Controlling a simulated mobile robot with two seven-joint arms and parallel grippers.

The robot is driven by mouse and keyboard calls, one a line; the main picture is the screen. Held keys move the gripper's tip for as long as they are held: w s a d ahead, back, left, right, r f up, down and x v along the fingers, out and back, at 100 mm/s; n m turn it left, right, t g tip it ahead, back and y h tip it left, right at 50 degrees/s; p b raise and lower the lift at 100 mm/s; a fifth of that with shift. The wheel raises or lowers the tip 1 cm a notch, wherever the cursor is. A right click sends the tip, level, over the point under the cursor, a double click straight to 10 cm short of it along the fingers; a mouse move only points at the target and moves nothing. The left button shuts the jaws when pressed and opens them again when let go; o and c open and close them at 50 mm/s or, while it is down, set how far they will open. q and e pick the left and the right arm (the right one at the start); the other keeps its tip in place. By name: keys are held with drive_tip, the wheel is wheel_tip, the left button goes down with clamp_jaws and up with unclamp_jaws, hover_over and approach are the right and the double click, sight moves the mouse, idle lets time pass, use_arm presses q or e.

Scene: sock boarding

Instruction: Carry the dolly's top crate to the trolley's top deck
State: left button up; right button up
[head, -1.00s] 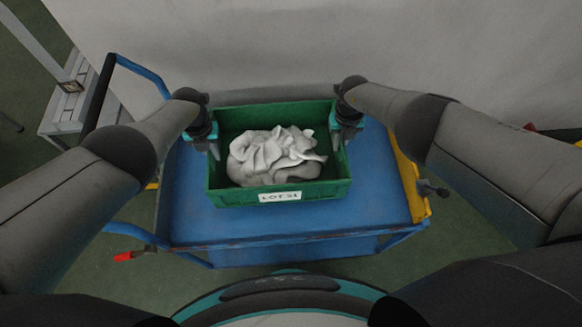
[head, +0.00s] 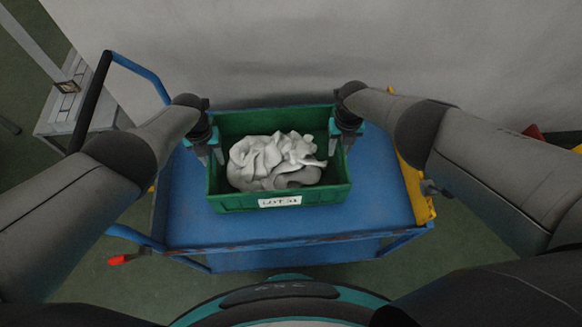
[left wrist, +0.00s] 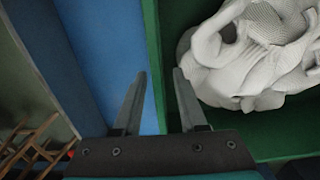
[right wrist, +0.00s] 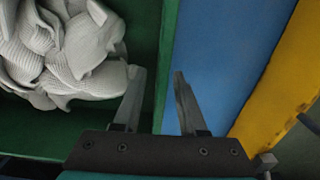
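The green crate (head: 225,203) has a white label and holds a pile of crumpled whitish socks (head: 275,158). It sits on the blue top deck of the trolley (head: 185,220), as far as the head view shows. My left gripper (head: 207,152) is at the crate's left wall, and its fingers stand apart on both sides of that wall (left wrist: 154,60). My right gripper (head: 346,146) is at the right wall in the same way, its fingers apart around the wall (right wrist: 167,60). Gaps show between fingers and walls. No dolly can be made out.
The trolley's blue and black handle (head: 135,66) rises at the left. A yellow part (head: 415,190) runs along the deck's right edge. A light wall (head: 300,45) stands close behind. A grey bench (head: 70,115) is at the far left. Bare deck lies around the crate.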

use_arm(q)
drive_tip(key=shift+w+r, duration=0.1)
drive_tip(key=shift+r, duration=0.1)
drive_tip(key=shift+w+a+r, duration=0.1)
drive_tip(key=shift+a+r, duration=0.05)
drive_tip(key=shift+r, duration=1.05)
drive_tip(key=shift+s+r, duration=0.2)
drive_tip(key=shift+r, duration=4.4)
use_arm(e)
drive_tip(key=shift+w+r, duration=0.2)
drive_tip(key=shift+r, duration=0.25)
drive_tip(key=shift+s+r, duration=0.25)
drive_tip(key=shift+r, duration=5.3)
